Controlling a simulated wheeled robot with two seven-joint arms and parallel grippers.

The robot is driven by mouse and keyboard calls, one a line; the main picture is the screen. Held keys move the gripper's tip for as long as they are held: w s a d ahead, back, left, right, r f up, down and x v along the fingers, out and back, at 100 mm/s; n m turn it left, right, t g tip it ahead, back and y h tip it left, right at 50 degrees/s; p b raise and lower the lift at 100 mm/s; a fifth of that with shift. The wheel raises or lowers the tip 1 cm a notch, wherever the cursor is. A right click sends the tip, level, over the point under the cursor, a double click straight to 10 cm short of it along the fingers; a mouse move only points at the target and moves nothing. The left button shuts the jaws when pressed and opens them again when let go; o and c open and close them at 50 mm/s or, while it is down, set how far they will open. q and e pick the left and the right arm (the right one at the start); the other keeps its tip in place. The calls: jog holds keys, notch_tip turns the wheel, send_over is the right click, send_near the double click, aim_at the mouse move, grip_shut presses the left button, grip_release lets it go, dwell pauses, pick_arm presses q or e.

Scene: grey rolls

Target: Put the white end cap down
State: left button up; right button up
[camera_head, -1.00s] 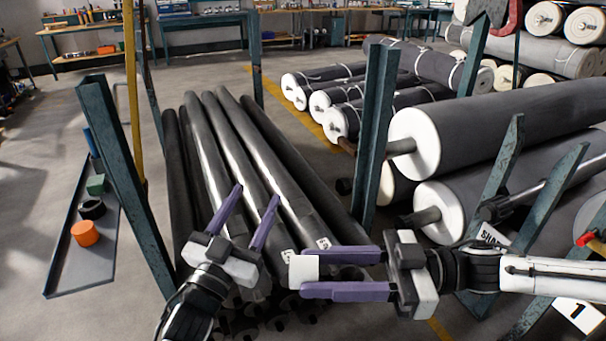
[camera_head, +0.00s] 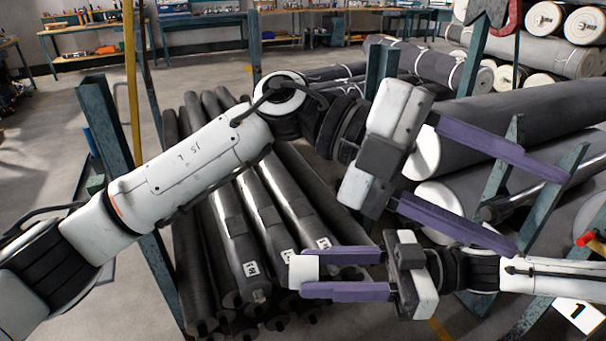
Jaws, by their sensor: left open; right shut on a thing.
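The white end cap (camera_head: 302,269) is between the purple fingers of my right gripper (camera_head: 312,272), which comes in from the right and is shut on it. The cap is held in front of the near ends of the dark rolls (camera_head: 233,235); I cannot tell the gap between them. My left gripper (camera_head: 541,210) is open and empty. Its arm crosses the view from the left, and its fingers point right, above and beyond my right gripper, in front of the large grey rolls (camera_head: 545,115).
Teal posts (camera_head: 105,125) stand beside the dark rolls. My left arm hides most of the floor tray at the left; a green piece (camera_head: 96,184) still shows. A red-tipped item (camera_head: 586,238) is at the right edge. Open floor (camera_head: 45,150) lies at the far left.

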pick_arm(q)
notch_tip(320, 180, down, 4)
jog(key=a+t+y, duration=0.2)
jog(key=a+y, duration=0.1)
jog(key=y, duration=0.2)
jog(key=r+n+t+y, duration=0.1)
jog(key=n+t+y, duration=0.1)
jog(key=t+y, duration=0.55)
send_over(302, 261)
jog(key=g+y, duration=0.1)
notch_tip(302, 261, down, 12)
jog(key=shift+w+r, duration=0.1)
jog(key=shift+r, duration=0.1)
jog(key=c, duration=1)
jog(key=shift+c, duration=0.5)
pick_arm(e)
jog(key=o, duration=1)
jog(key=shift+c, duration=0.2)
